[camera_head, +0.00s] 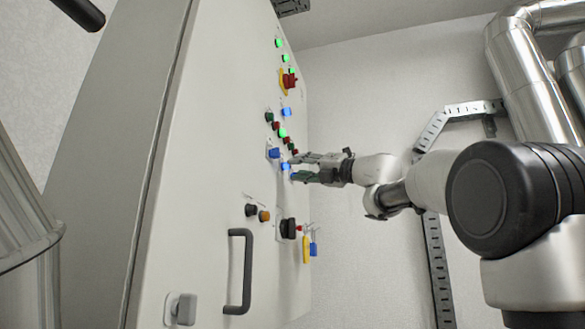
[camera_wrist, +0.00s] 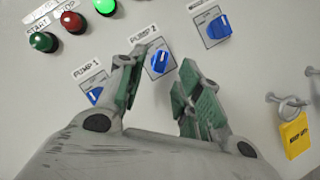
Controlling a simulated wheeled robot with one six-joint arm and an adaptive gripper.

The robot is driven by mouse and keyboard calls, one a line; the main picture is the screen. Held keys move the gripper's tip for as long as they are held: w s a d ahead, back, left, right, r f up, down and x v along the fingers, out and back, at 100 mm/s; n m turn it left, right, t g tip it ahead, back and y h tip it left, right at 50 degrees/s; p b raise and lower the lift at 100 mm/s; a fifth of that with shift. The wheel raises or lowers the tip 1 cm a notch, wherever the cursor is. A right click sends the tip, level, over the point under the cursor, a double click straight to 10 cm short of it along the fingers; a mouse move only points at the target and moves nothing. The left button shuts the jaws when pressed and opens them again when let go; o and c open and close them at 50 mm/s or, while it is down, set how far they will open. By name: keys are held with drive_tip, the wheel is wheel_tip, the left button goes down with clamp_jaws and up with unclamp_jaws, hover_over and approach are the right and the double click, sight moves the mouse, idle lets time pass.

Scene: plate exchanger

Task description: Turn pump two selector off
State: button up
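The pump two selector is a blue knob (camera_wrist: 159,62) on a pale plate marked PUMP 2, in the wrist view between and beyond my fingertips. In the head view the blue selectors (camera_head: 285,167) sit on the panel front, just left of my gripper (camera_head: 300,167). My gripper (camera_wrist: 160,78) is open, with a green-padded finger on each side of the knob in the picture. I cannot tell whether either finger touches it. The knob's pointer looks tilted off vertical; its position marks are too small to read.
The pump 1 selector (camera_wrist: 94,95) is at the left, partly behind my left finger. Another blue selector (camera_wrist: 218,27) is at upper right. START (camera_wrist: 44,42) and STOP (camera_wrist: 73,22) buttons sit upper left. A yellow tag (camera_wrist: 296,135) hangs right. A grey handle (camera_head: 238,270) projects below.

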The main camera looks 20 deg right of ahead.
sight(290, 167)
drive_tip(key=shift+x, duration=1.6)
clamp_jaws()
drive_tip(key=shift+f+n, duration=0.1)
drive_tip(key=shift+n, duration=0.2)
drive_tip(key=shift+w+d+f+n+g+y, duration=0.1)
drive_tip(key=shift+n+g+y, duration=0.65)
drive_tip(key=shift+n, duration=1.2)
drive_tip(key=shift+w+d+n+g+y, duration=0.1)
drive_tip(key=shift+n+g+y, duration=0.6)
drive_tip(key=shift+n, duration=1.2)
drive_tip(key=shift+w+f+n+g+y, duration=0.1)
drive_tip(key=shift+n+g+y, duration=0.25)
drive_tip(key=shift+n+y, duration=1.15)
drive_tip(key=shift+n+h, duration=0.45)
drive_tip(key=shift+n, duration=0.2)
